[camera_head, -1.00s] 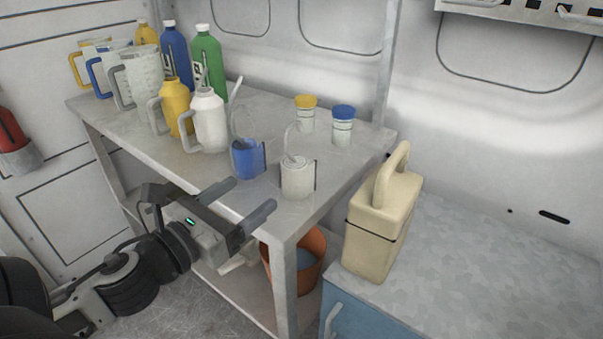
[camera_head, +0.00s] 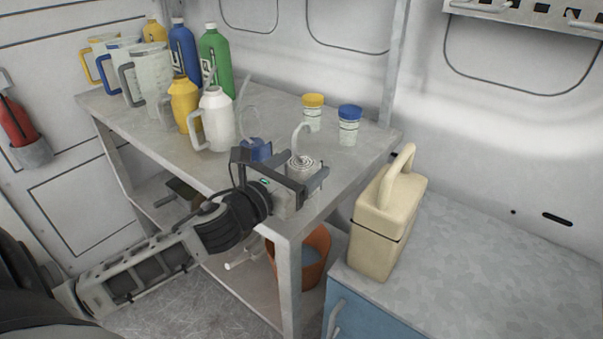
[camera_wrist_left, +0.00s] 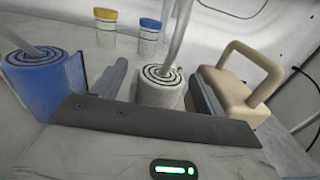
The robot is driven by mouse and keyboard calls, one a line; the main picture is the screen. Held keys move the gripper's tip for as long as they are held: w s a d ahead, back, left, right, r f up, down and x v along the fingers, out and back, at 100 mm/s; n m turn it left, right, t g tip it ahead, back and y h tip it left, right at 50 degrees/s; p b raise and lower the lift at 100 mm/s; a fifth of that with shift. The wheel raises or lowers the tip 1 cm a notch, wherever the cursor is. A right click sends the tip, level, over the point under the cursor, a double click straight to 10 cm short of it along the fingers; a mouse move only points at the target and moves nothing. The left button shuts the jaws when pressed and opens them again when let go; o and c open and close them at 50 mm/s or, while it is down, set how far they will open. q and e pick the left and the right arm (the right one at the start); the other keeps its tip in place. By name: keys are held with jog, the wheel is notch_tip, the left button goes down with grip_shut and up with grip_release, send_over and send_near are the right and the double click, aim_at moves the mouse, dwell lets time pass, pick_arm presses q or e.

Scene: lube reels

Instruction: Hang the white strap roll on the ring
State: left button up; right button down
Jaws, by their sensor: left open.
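The white strap roll (camera_head: 303,163) stands upright on the grey workbench (camera_head: 346,172) near its front corner, with a pale strap end rising from its coiled top. My left gripper (camera_head: 301,168) is open at the roll, with one finger on each side of it. In the left wrist view the white roll (camera_wrist_left: 160,91) sits between the two spread fingers, and I cannot tell whether either touches it. The gripper hides the roll's lower part in the head view. I cannot make out the ring. My right gripper is not in view.
A blue strap roll (camera_head: 257,149) stands close on the left. Two jars with a yellow lid (camera_head: 313,100) and a blue lid (camera_head: 350,112) stand behind. Jugs and bottles fill the bench's far left. A beige canister (camera_head: 379,242) stands on the cabinet at right.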

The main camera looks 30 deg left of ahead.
pick_arm(q)
jog(key=shift+w+d, duration=0.15)
jog(key=shift+w, duration=1.15)
jog(key=c, duration=1.2)
